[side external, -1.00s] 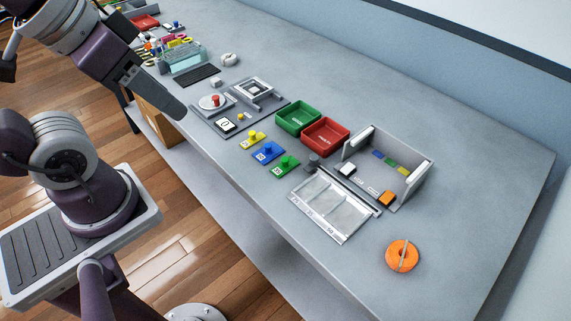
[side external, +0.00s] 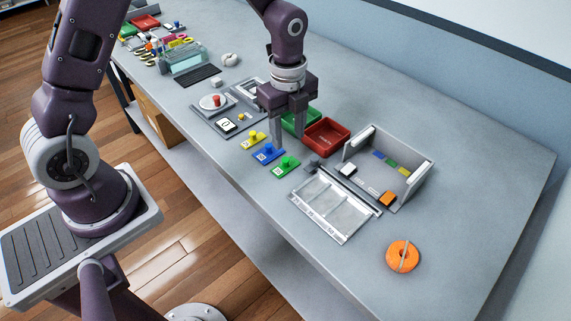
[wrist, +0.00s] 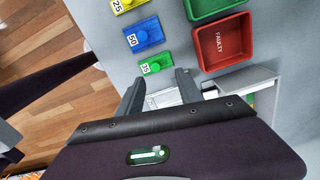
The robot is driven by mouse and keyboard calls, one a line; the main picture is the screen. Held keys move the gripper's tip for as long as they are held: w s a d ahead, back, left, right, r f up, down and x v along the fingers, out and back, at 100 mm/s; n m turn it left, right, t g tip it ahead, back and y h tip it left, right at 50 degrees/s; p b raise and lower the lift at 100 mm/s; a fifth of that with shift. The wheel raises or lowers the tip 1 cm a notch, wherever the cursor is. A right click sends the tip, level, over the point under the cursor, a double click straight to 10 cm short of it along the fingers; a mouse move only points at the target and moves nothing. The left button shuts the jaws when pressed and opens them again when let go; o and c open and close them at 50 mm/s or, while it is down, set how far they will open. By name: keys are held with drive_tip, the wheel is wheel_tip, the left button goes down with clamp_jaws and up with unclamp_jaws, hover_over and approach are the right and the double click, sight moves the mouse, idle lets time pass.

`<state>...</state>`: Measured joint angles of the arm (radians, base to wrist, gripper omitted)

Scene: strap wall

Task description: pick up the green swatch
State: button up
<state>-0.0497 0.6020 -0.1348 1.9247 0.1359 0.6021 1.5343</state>
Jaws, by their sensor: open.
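A small green swatch (side external: 391,163) sits on the inner face of the grey upright panel (side external: 420,175), between a blue swatch (side external: 378,154) and a yellow swatch (side external: 403,171). In the wrist view my gripper hides most of that area, and I cannot tell the swatch there. My gripper (side external: 289,132) is open, with its fingers pointing down and nothing between them. It is well left of the swatch in the side view, above the area by the green tray and the knobbed blocks. Its fingers also show in the wrist view (wrist: 160,82).
Yellow (side external: 252,139), blue (side external: 267,152) and green (side external: 287,166) knobbed blocks lie in front. A clear-lidded flat case (side external: 330,206) and an orange ring (side external: 402,256) are nearer.

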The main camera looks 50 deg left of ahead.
sight(286, 159)
drive_tip(key=f, duration=0.7)
drive_tip(key=shift+s+f, duration=0.25)
drive_tip(key=shift+s, duration=0.1)
clamp_jaws()
